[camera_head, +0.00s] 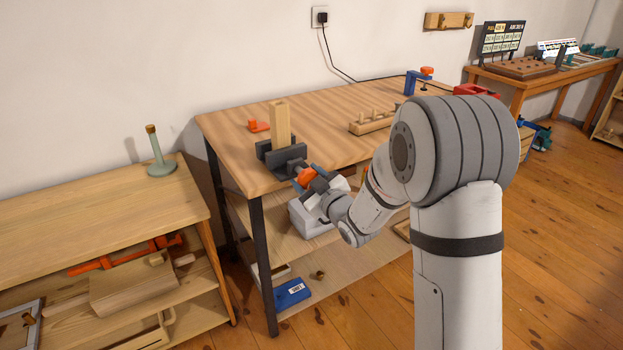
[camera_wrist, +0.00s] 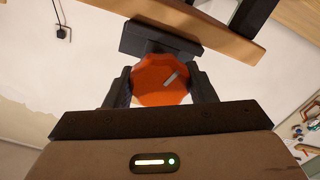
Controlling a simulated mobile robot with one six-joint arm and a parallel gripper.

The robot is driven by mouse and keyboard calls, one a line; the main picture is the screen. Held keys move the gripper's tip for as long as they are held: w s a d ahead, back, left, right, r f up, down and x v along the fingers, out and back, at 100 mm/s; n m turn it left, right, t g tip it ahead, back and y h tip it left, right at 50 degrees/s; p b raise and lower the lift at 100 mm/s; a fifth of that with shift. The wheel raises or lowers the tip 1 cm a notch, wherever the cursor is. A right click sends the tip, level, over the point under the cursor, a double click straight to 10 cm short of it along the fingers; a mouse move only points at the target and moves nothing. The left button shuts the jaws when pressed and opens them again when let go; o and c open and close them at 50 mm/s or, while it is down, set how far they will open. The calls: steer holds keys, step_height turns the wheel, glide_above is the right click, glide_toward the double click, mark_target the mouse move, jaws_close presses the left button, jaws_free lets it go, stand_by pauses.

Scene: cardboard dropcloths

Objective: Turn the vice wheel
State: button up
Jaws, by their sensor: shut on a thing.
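The dark grey vice (camera_head: 283,158) stands at the front left edge of the workbench and holds an upright light wooden block (camera_head: 280,121). Its orange wheel (camera_head: 306,176) faces out from the bench front. My gripper (camera_head: 312,178) is at the wheel, in front of the vice. In the wrist view the orange wheel (camera_wrist: 160,80) sits between the two dark fingers (camera_wrist: 160,88), which are shut on its left and right sides. The dark vice body (camera_wrist: 160,42) shows behind the wheel.
The workbench (camera_head: 335,110) carries a small orange item (camera_head: 259,126), a wooden peg rack (camera_head: 371,122) and a blue clamp (camera_head: 412,82). A low shelf (camera_head: 100,205) stands at left. A blue box (camera_head: 292,293) lies under the bench.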

steer(key=shift+c, duration=0.7)
steer(key=shift+d, duration=0.3)
steer(key=shift+c, duration=0.3)
steer(key=shift+a+r, duration=0.1)
steer(key=shift+a, duration=0.1)
steer(key=shift+m, duration=0.3)
steer(key=m+b, duration=0.1)
steer(key=m, duration=0.4)
steer(key=shift+r, duration=0.15)
steer(key=m, duration=0.4)
steer(key=shift+w, duration=0.1)
steer(key=m, duration=0.3)
steer(key=shift+m, duration=0.3)
steer(key=m+p, duration=0.1)
steer(key=m, duration=0.3)
steer(key=shift+d, duration=0.1)
steer(key=shift+m+p, duration=0.45)
steer(key=shift+m, duration=1.25)
